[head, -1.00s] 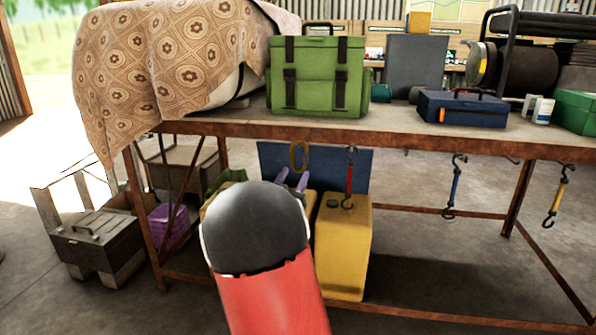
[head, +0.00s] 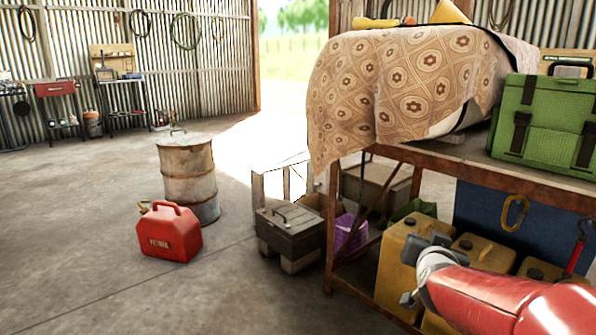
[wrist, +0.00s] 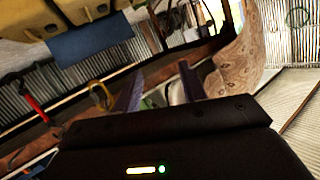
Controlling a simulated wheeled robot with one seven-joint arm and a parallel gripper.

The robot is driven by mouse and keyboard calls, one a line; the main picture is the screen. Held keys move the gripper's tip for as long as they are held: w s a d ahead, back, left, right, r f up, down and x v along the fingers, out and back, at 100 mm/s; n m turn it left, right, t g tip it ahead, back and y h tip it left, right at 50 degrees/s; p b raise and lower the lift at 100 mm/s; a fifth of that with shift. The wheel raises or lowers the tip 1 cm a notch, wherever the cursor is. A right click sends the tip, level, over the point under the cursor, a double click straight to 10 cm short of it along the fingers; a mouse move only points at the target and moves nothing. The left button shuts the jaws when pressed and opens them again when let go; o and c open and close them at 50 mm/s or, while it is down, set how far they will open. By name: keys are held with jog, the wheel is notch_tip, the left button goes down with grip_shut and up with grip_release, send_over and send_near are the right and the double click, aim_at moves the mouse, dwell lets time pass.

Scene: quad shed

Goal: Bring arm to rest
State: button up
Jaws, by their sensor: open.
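My red arm (head: 500,297) reaches in from the lower right of the head view, in front of the workbench's lower part. My gripper (head: 418,268) is at its end, before the yellow jerrycans (head: 398,262), and is partly hidden by the wrist. In the wrist view the two purple fingers of my gripper (wrist: 160,90) stand apart with nothing between them. The wrist view is tilted.
The workbench (head: 430,164) carries a patterned cloth (head: 400,90) over a bulky thing and a green case (head: 545,120). A grey box (head: 290,232) stands beside its leg. A red fuel can (head: 170,232) and a rusty drum (head: 188,175) stand on open floor at left.

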jog(key=s+a+n+g+y+p, duration=0.2)
jog(key=s+a+n+g+y, duration=0.25)
jog(key=s+a, duration=0.65)
jog(key=s+f+g, duration=0.2)
jog(key=s, duration=0.5)
jog(key=s+a+f+n+g, duration=0.1)
jog(key=s+g, duration=0.1)
jog(key=s, duration=0.5)
jog(key=shift+s+f+p, duration=0.2)
jog(key=shift+f+p, duration=0.1)
jog(key=shift+f, duration=0.1)
jog(key=shift+n, duration=0.25)
